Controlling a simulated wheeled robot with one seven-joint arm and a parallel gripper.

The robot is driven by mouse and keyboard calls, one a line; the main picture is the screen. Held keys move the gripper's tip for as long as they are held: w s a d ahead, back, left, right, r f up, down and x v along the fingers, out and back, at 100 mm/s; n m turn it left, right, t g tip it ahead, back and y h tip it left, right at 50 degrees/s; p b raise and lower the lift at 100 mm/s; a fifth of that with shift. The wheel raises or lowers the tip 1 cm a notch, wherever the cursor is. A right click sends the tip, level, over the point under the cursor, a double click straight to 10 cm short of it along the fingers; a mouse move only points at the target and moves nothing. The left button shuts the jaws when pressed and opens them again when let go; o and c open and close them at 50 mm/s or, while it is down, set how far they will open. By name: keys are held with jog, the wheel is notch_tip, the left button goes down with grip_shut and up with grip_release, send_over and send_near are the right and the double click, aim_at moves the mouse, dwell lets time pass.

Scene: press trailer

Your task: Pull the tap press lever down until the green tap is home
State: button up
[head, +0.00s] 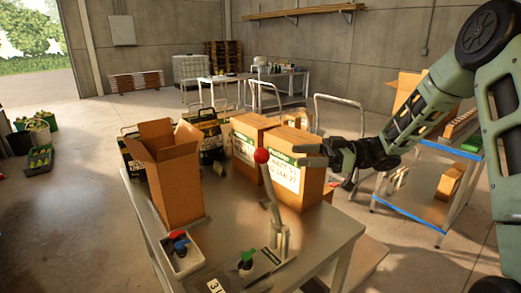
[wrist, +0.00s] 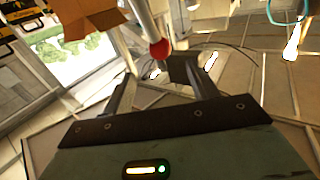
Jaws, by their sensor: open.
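The tap press (head: 279,240) stands near the front edge of the metal table. Its pale lever (head: 270,195) rises nearly upright, tilted slightly left, to a red ball knob (head: 262,155). The green tap (head: 247,257), green on top with a dark part below, is left of the press post; its exact seating is too small to tell. My gripper (head: 302,155) is open, to the right of the knob and at about its height in the picture. In the wrist view the red knob (wrist: 159,49) shows just beyond the open fingertips (wrist: 155,74), apart from them.
A tall open cardboard box (head: 178,185) stands left on the table (head: 225,215). Labelled cartons (head: 297,170) stand close behind the lever and my gripper. A white tray (head: 190,266) with coloured-topped pieces is front left. A blue-edged cart (head: 420,205) stands right.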

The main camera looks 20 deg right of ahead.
aim_at(258, 158)
jog(key=p+x, duration=0.3)
jog(key=x, duration=0.6)
jog(key=shift+w+a+r, duration=0.1)
jog(key=shift+w+a, duration=0.05)
jog(key=shift+a, duration=0.2)
jog(key=shift+w+a+p, duration=0.2)
jog(key=shift+a+p, duration=0.2)
jog(key=shift+a, duration=0.3)
jog(key=shift+c, duration=0.3)
grip_shut()
jog(key=shift+s+a+f, duration=0.15)
jog(key=shift+a+f, duration=0.15)
jog(key=shift+a, duration=0.15)
jog(key=s+a+f+n+h+b, duration=0.4)
jog(key=a+f+b, duration=0.35)
jog(key=a, duration=0.45)
jog(key=s+a+f+h+b, duration=0.1)
jog(key=a+f+h+b, duration=0.2)
jog(key=f+b, duration=0.4)
jog(key=s+a+f+n+h+b, duration=0.1)
jog(key=a+f+h+b, duration=0.2)
jog(key=f+b, duration=0.3)
jog(key=shift+a+f+b, duration=0.25)
jog(key=shift+f+b, duration=0.1)
jog(key=shift+f, duration=0.9)
